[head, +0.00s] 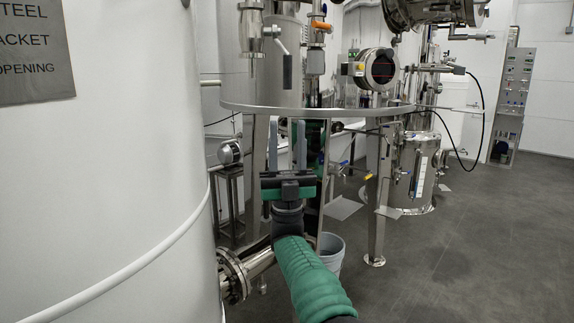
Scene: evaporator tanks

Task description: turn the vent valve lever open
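A steel valve (252,32) sits at the top, left of centre. Its lever (286,66) has a black grip that hangs down on the right side. An orange handle (321,25) is on a second vertical pipe to its right. I cannot tell for certain which one is the vent valve lever. My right gripper (287,126) points upward below the black-gripped lever. Its two grey fingers are apart with nothing between them. The fingertips appear lower than the black grip and apart from it. My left gripper is not in view.
A large white tank (110,190) fills the left side. A curved steel ring (330,112) on legs crosses behind my gripper. A flanged pipe (236,275) and a grey bucket (331,247) are low in the middle. The floor (470,240) at right is clear.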

